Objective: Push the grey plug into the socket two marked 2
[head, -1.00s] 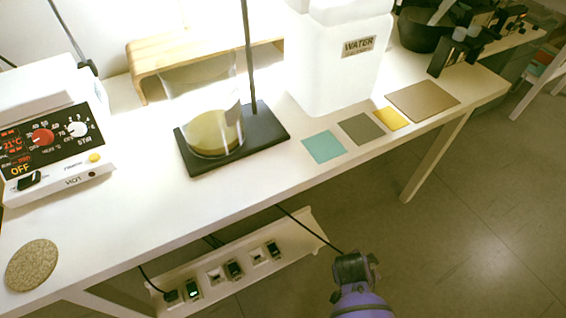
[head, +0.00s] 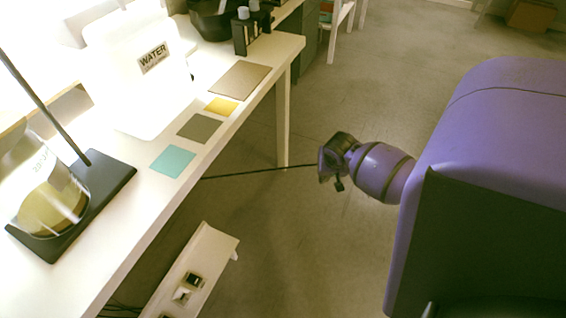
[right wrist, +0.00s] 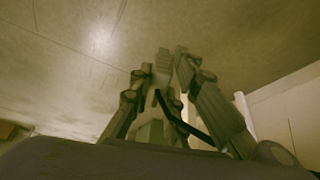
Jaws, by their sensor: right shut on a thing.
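My right gripper (head: 326,164) is shut at the end of a taut dark cable (head: 260,171), off the table's side above the floor. The plug itself is hidden in the jaws in the head view. In the right wrist view the fingers of my right gripper (right wrist: 165,58) are close together and a dark cable (right wrist: 186,122) runs from between them; the plug's shape is not clear there. The white socket strip (head: 217,246) lies below the table edge, left of and well apart from the gripper. Part of it is cut off; no number is readable on it. My left gripper is not in view.
The white table (head: 135,215) carries a beaker on a black stand base (head: 110,190), a water container (head: 135,75), coloured mats and black bottles (head: 240,35). A table leg (head: 283,130) stands behind the gripper. The floor (head: 330,90) around the gripper is open.

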